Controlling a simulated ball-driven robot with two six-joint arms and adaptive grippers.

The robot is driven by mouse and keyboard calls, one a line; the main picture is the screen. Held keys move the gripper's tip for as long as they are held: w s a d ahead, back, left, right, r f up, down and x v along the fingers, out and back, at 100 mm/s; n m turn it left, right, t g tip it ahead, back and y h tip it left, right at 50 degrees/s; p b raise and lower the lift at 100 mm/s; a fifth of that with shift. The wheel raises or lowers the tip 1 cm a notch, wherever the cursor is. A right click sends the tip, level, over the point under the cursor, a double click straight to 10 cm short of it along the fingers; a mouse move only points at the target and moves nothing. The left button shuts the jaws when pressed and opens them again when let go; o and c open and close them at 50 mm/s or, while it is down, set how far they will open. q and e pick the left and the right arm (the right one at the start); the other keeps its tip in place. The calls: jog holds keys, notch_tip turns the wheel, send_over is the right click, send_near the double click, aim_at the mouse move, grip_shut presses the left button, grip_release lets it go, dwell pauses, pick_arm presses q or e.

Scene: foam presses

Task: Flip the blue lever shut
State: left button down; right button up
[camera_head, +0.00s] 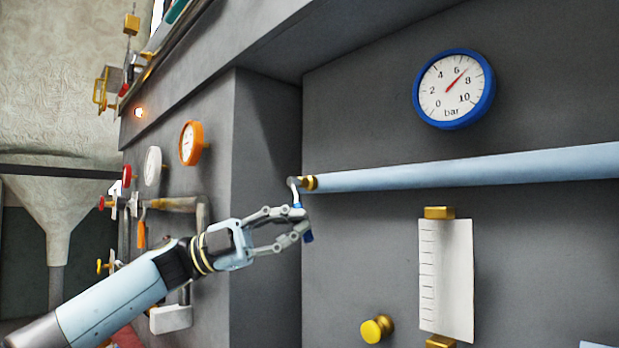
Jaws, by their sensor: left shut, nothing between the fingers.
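A blue lever (308,237) hangs down at the left end of a pale blue pipe (470,171). A bent pale metal piece (293,188) runs from the brass fitting (309,183) at the pipe end down towards it. The blue tip shows just below my fingertips and a small bit of blue shows just above them; the middle is hidden. My left gripper (299,227) is shut, with its fingertips in front of the lever and nothing held. I cannot tell whether they touch it. My right gripper is not in view.
A blue-rimmed gauge (453,89) sits above the pipe. Below it are a white scale sheet (446,280) in brass clips and a yellow knob (377,329). An orange gauge (191,143), valves and pipes are on the left wall. A grey wall corner stands behind my gripper.

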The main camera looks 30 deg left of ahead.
pick_arm(q)
jog(key=shift+w+a+f+m+g+y+b, duration=0.15)
jog(key=shift+w+a+f+m+g+y, duration=0.2)
jog(key=shift+a+m+y, duration=0.3)
jog(key=shift+w+a+f+m+g+y+b, duration=0.1)
jog(key=shift+a+m+g+y+b, duration=0.1)
jog(key=shift+a+m+g+y, duration=0.4)
jog(key=shift+w+a+f+m+g+y+b, duration=0.15)
jog(key=shift+w+a+f+m+g+y, duration=0.1)
jog(key=shift+a+m+y, duration=0.4)
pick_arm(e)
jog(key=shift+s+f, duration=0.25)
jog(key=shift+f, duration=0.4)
pick_arm(q)
jog(key=shift+d, duration=0.1)
